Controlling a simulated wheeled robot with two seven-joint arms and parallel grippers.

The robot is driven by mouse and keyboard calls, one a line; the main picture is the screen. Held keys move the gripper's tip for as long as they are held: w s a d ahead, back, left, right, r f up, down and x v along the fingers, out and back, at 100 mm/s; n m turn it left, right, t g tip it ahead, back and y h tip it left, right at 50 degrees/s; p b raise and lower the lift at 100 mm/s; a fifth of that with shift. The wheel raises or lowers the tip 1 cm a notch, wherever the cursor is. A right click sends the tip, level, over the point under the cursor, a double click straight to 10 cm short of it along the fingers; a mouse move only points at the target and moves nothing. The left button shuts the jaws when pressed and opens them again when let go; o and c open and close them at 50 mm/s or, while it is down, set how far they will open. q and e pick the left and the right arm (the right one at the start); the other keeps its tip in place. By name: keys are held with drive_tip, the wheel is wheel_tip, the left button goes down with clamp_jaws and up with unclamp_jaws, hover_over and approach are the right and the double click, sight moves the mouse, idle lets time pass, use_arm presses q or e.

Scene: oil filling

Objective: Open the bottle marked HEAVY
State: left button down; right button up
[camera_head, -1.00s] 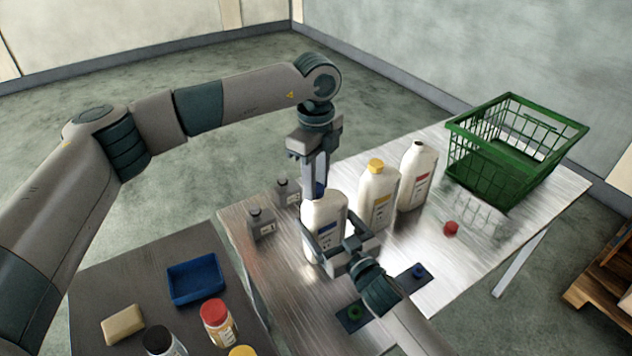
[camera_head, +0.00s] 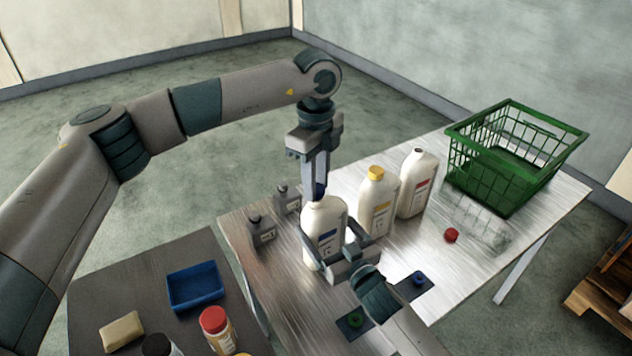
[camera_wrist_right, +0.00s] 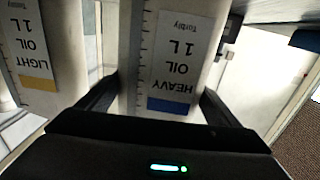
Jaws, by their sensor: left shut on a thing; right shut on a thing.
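The HEAVY bottle (camera_head: 326,232) is white with a blue-striped label and stands upright on the metal table. Its label reads upside down in the right wrist view (camera_wrist_right: 180,60). My right gripper (camera_head: 340,245) is shut around its body. My left gripper (camera_head: 318,185) points down from above and is shut on a dark blue cap (camera_head: 319,191) at the bottle's mouth. I cannot tell whether the cap is clear of the neck. The LIGHT oil bottle (camera_head: 378,208), with a yellow cap, stands beside it.
A white bottle (camera_head: 416,187) with a red label stands uncapped; a red cap (camera_head: 451,235) and a clear bottle (camera_head: 478,222) lie nearby. A green basket (camera_head: 515,160) is at the back right. Two small grey bottles (camera_head: 262,232) stand left. A blue tray (camera_head: 195,286) is on the dark table.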

use_arm(q)
drive_tip(key=shift+r, duration=2)
use_arm(e)
drive_tip(key=o, duration=2)
use_arm(q)
drive_tip(key=shift+f, duration=0.1)
use_arm(e)
drive_tip(key=shift+s+d, duration=0.1)
use_arm(q)
drive_tip(key=shift+f, duration=0.15)
use_arm(e)
drive_tip(key=shift+s+d+f, duration=0.15)
drive_tip(key=shift+s+d, duration=0.15)
drive_tip(key=shift+s, duration=0.25)
use_arm(q)
wheel_tip(320, 180, down, 2)
drive_tip(key=shift+b, duration=1.2)
use_arm(e)
drive_tip(key=v, duration=1)
drive_tip(key=shift+s+d, duration=0.15)
drive_tip(key=shift+s, duration=0.05)
